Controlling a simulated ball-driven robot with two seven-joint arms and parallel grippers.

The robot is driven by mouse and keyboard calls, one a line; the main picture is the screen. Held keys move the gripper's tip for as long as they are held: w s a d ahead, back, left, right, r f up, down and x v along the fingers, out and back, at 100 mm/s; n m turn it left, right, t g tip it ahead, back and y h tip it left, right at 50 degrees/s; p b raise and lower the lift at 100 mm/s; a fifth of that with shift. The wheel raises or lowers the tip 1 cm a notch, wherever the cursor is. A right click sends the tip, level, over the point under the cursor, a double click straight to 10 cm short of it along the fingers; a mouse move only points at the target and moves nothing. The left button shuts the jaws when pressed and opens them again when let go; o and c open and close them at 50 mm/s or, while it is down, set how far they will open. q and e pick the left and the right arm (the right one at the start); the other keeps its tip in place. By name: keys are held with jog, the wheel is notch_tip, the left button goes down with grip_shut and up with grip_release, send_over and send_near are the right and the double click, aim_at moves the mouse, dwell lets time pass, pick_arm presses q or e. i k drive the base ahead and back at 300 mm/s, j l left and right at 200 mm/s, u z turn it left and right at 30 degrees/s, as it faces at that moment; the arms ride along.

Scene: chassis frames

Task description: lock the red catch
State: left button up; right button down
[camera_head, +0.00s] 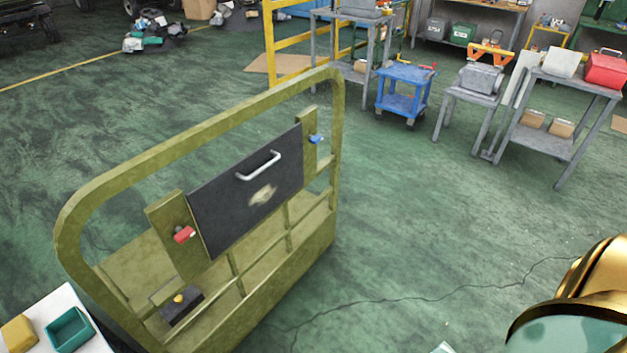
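The red catch (184,234) sits on the olive side plate left of a dark panel (247,195). The panel has a white bar handle (259,165) and a pale worn patch. A blue catch (315,138) sits on the plate right of the panel. Both plates and the panel are mounted in an olive tube frame (336,110). The red catch is too small to tell whether it is locked. Neither of my grippers shows in the head view.
A white surface at the lower left holds a teal tray (70,331) and a yellow block (18,333). A dark box (183,307) with a yellow knob lies low in the frame. A blue cart (404,92) and grey tables stand behind.

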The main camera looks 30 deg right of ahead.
aim_at(183, 234)
jog(key=z, duration=0.65)
jog(key=u, duration=1.3)
jog(key=l+z, duration=0.5)
jog(key=i+l+z, duration=0.1)
jog(key=l+z, duration=0.25)
jog(key=z, duration=0.15)
